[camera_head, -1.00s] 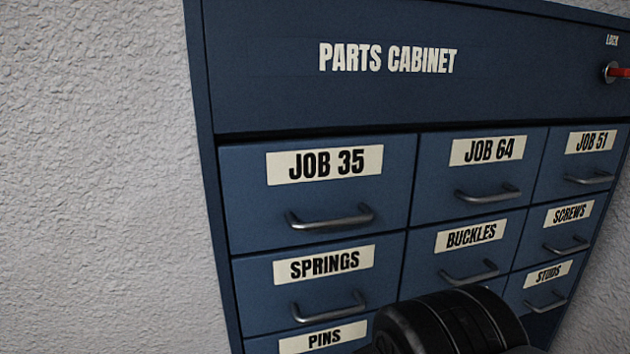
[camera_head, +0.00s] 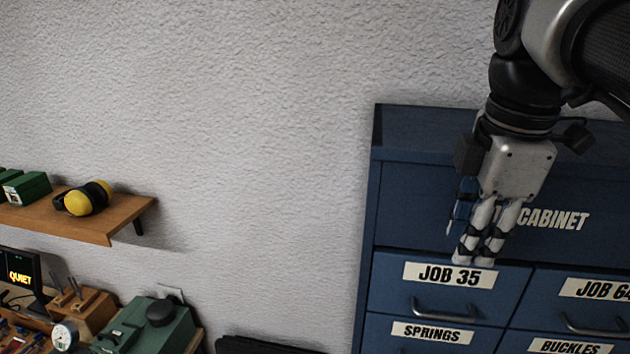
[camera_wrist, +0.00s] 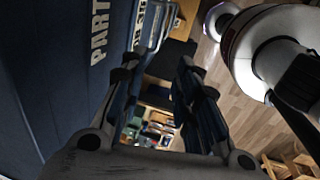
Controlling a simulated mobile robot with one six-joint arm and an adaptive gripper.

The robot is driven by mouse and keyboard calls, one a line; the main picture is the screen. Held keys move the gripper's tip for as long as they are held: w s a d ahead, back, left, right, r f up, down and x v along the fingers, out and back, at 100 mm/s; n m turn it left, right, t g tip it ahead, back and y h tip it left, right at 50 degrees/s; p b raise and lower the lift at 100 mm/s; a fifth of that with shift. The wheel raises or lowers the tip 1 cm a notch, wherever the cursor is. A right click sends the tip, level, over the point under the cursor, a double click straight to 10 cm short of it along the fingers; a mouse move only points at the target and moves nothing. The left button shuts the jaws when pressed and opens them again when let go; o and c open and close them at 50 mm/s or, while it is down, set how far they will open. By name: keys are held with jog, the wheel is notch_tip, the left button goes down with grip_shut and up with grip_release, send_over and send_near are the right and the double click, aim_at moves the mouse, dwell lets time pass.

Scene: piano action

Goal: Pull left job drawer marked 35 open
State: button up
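The blue drawer marked JOB 35 (camera_head: 390,290) is at the top left of the drawer rows in the head view. Its front looks flush with the cabinet, so it appears shut. Its grey bar handle (camera_head: 445,312) shows below the label. My gripper (camera_head: 474,254) points down in front of the cabinet, with its fingertips just above the JOB 35 label in the picture. I cannot tell its distance from the front. The wrist view shows the fingers (camera_wrist: 160,66) spread apart with nothing between them. There the cabinet front (camera_wrist: 60,70) runs along the left.
The SPRINGS drawer (camera_head: 380,332) is below and the JOB 64 drawer (camera_head: 540,295) is to the right. A wall shelf (camera_head: 100,225) with yellow earmuffs (camera_head: 82,198) and a cluttered bench are at left. Open floor (camera_wrist: 245,115) shows in the wrist view.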

aim_at(439, 315)
jog(key=w+f, duration=0.1)
jog(key=f, duration=0.4)
jog(key=w+f, duration=0.1)
jog(key=f, duration=0.5)
jog(key=w+d+f+b, duration=0.1)
jog(key=f, duration=0.5)
grip_shut()
